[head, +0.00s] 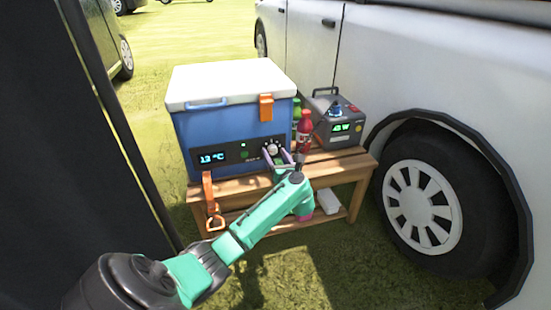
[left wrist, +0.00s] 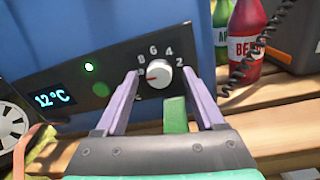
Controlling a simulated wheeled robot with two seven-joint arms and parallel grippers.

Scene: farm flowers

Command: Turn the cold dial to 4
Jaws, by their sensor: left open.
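The cold dial (head: 272,147) is a white knob on the dark control panel at the front of a blue cooler (head: 228,128) with a white lid. In the left wrist view the dial (left wrist: 158,73) has a small red mark at its lower left, and the numbers 6, 4 and 2 run around its top and right. My right gripper is out of view.
The cooler stands on a wooden bench (head: 340,165). Red (head: 304,133) and green bottles and a grey box with a green display (head: 338,128) stand to its right. An orange strap (head: 208,190) hangs in front. A white vehicle (head: 440,80) is close on the right.

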